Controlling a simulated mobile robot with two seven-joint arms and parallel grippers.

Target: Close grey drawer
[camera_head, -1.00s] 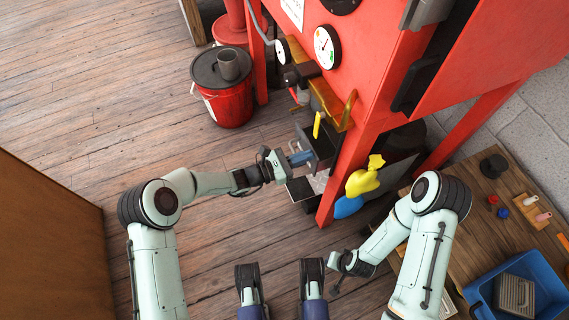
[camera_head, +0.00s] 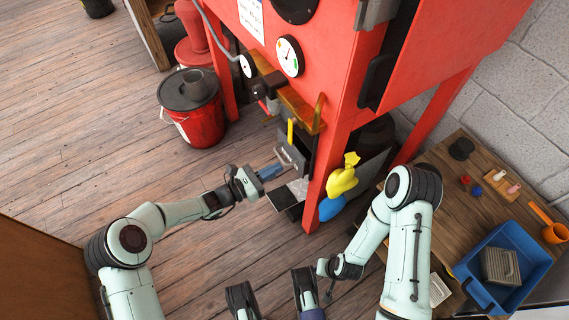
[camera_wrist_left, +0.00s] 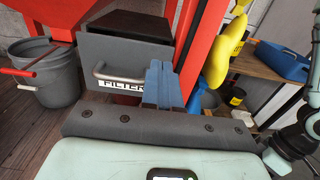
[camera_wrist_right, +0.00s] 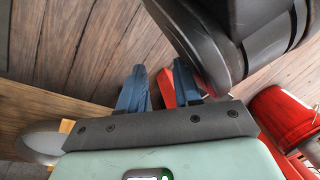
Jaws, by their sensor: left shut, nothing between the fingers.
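The grey drawer (camera_head: 292,158) is low in the red machine, its front standing out from the opening. The left wrist view shows its grey front (camera_wrist_left: 112,58) with a metal bar handle (camera_wrist_left: 118,74), a FILTER label, and a dark top. My left gripper (camera_head: 271,172) is shut and empty, with blue fingers just in front of the drawer's front. In the left wrist view its fingertips (camera_wrist_left: 162,66) overlap the right part of the front by the handle's end; contact cannot be told. My right gripper (camera_wrist_right: 160,82) is open and empty, away from the drawer and low in the head view.
The red machine's leg (camera_head: 325,165) stands right of the drawer, with a yellow glove (camera_head: 342,180) hanging on it. A red bucket (camera_head: 198,122) stands at left. A wooden table (camera_head: 432,215) with a blue bin (camera_head: 535,262) is at right. The floor before the drawer is open.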

